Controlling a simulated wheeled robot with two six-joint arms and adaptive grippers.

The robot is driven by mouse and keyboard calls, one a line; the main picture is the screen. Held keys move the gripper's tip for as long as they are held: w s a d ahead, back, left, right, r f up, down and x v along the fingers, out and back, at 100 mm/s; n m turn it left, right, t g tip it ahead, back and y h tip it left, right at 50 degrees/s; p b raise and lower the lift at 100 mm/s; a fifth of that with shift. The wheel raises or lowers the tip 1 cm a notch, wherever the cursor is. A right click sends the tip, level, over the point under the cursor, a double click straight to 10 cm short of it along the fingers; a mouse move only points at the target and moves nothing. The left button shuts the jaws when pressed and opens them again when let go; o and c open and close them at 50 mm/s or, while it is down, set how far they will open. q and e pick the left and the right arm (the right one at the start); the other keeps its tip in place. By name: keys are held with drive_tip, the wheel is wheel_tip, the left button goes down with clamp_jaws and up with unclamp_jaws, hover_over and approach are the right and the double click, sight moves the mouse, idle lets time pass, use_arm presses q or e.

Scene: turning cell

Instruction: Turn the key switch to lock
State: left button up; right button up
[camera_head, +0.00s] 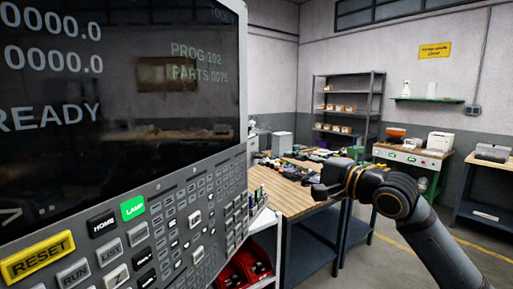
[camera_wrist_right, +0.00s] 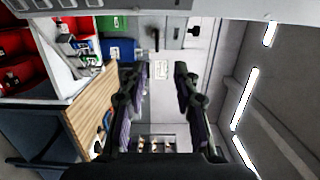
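The machine's control panel (camera_head: 160,215) fills the left of the head view, with a dark screen (camera_head: 120,80) above rows of buttons. A yellow RESET button (camera_head: 38,257) and a lit green button (camera_head: 132,208) stand out. I cannot make out a key switch in either view. My right gripper (camera_head: 322,190) is in the air to the right of the panel, apart from it, in front of the wooden workbench. In the right wrist view its two dark fingers (camera_wrist_right: 158,85) are spread, with nothing between them. My left gripper is not in view.
The wooden workbench (camera_head: 283,202) holds tools and small parts. Red bins (camera_head: 243,266) sit below the panel on a white rack. A shelf unit (camera_head: 345,105) and side tables stand farther back. The floor at the right is open beyond my arm.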

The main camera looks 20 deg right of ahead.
sight(264, 157)
drive_tip(key=p+x, duration=0.6)
drive_tip(key=x, duration=0.3)
drive_tip(key=shift+w+a, duration=0.15)
drive_tip(key=shift+w, duration=0.25)
drive_tip(key=shift+w+a+f, duration=0.2)
drive_tip(key=shift+w, duration=0.1)
clamp_jaws()
